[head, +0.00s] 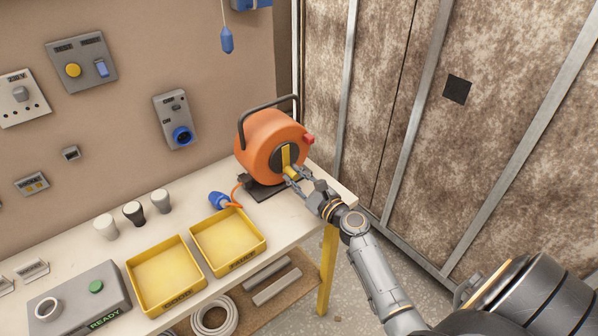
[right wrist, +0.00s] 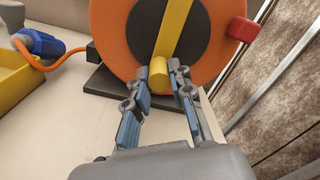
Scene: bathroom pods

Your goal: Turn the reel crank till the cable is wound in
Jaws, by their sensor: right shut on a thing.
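The orange cable reel (head: 262,148) stands on a black base at the right end of the bench, with a black carrying frame over it. Its yellow crank (head: 286,154) points down from the hub; it also fills the top of the right wrist view (right wrist: 173,30). My right gripper (head: 290,177) is shut on the yellow crank knob (right wrist: 158,77), with its fingers on either side. A short orange cable (head: 235,193) comes out at the reel's left and ends in a blue plug (head: 219,200) lying on the bench. My left gripper is out of view.
Two yellow trays (head: 165,308) (head: 262,248) and several small cups (head: 134,213) stand left of the reel. A grey READY box (head: 75,290) is at the near left. A red knob (head: 309,139) juts from the reel. A stained wall (head: 385,60) is close on the right.

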